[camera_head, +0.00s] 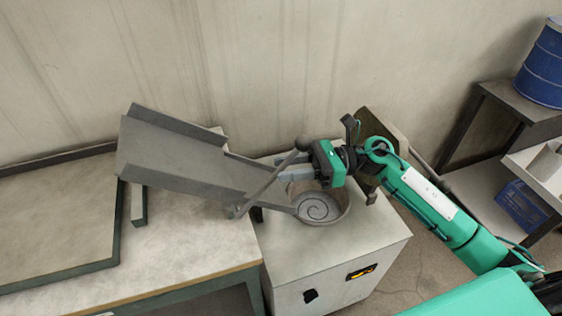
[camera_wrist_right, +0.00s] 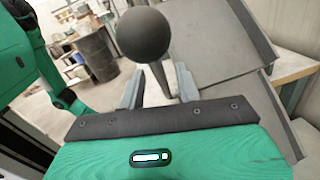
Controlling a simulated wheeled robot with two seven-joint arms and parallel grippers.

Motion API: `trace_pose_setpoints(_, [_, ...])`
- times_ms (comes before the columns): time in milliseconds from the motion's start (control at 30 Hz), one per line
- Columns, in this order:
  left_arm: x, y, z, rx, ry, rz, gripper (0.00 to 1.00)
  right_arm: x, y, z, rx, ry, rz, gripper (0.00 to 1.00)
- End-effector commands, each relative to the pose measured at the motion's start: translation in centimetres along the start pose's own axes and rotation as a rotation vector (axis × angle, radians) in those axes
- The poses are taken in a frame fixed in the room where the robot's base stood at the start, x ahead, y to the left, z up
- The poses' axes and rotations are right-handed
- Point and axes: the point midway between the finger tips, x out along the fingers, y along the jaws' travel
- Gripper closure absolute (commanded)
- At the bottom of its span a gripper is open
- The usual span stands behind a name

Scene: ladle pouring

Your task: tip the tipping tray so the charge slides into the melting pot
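The tipping tray (camera_head: 180,160) is a grey open chute with raised side walls. It slopes down to the right, its low end at the rim of the melting pot (camera_head: 343,212). The round pot shows a spiral inside. I make out no separate charge on the tray. A lever (camera_head: 268,184) with a dark ball knob (camera_head: 303,143) rises beside the tray's low end. My right gripper (camera_head: 290,174) is at the lever, above the pot. In the wrist view its fingers (camera_wrist_right: 160,90) stand apart, with the knob (camera_wrist_right: 143,34) and rod between or just beyond them. My left gripper is out of view.
The pot sits on a white cabinet (camera_head: 335,258) with an orange-lit switch. A workbench (camera_head: 185,240) with a large flat dark-rimmed plate (camera_head: 60,225) stands at the left. A wall is close behind. A blue drum (camera_head: 543,68) stands on a shelf at the right.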

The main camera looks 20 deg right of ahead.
Motion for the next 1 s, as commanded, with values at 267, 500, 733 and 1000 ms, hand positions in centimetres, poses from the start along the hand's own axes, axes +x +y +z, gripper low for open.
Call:
trace_pose_setpoints(267, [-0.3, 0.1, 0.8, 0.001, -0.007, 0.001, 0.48, 1.9, 0.0, 0.0, 0.000, 0.000, 0.000, 0.66])
trace_pose_setpoints(500, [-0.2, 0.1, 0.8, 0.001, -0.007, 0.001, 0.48, 1.9, 0.0, -0.1, 0.000, 0.000, 0.000, 0.66])
trace_pose_setpoints(733, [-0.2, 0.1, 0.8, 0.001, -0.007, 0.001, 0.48, 1.9, 0.0, -0.1, 0.000, 0.000, 0.000, 1.00])
trace_pose_setpoints(1000, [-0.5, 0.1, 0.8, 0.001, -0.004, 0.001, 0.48, 2.1, 0.1, 0.2, -0.002, 0.012, -0.001, 1.00])
